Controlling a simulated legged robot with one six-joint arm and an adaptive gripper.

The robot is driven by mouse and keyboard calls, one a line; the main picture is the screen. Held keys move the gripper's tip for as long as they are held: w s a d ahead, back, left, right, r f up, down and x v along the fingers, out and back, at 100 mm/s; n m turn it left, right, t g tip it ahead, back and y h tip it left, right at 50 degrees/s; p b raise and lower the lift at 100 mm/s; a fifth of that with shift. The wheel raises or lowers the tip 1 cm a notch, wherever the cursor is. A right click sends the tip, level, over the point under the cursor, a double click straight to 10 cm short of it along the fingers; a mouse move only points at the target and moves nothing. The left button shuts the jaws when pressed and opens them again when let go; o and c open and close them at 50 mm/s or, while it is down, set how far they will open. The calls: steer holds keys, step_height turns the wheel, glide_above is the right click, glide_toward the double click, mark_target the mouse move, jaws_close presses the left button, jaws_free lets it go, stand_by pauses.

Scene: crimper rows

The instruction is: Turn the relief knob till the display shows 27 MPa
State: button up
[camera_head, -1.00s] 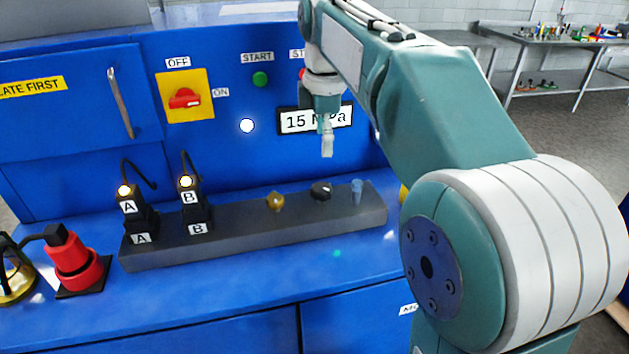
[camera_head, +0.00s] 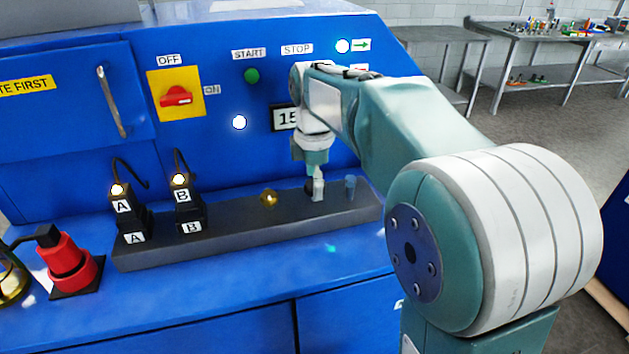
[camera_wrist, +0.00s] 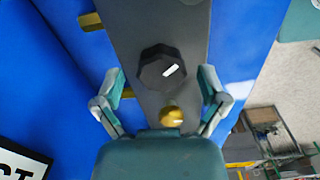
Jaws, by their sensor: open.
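The relief knob is a black faceted knob (camera_wrist: 162,68) with a white mark, on the grey manifold block (camera_head: 230,234). In the head view it is mostly hidden behind my gripper (camera_head: 317,190). In the wrist view my gripper (camera_wrist: 160,92) is open, with one finger on each side of the block. The knob lies between and slightly beyond the fingertips, and I see no contact.
A brass fitting (camera_head: 268,198) and a blue translucent part (camera_head: 351,187) flank the knob on the block. Connectors A (camera_head: 126,212) and B (camera_head: 183,205) stand at its left. A red switch (camera_head: 175,96) and green START button (camera_head: 251,76) are on the panel.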

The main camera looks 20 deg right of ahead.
steer(key=c, duration=1.1)
steer(key=shift+c, duration=0.2)
steer(key=shift+m, duration=0.3)
steer(key=m, duration=1)
steer(key=shift+f+m, duration=0.1)
steer(key=shift+m, duration=0.2)
steer(key=m, duration=0.5)
steer(key=shift+m, duration=0.3)
steer(key=m, duration=0.5)
steer(key=shift+s+m, duration=0.1)
steer(key=shift+m, duration=0.2)
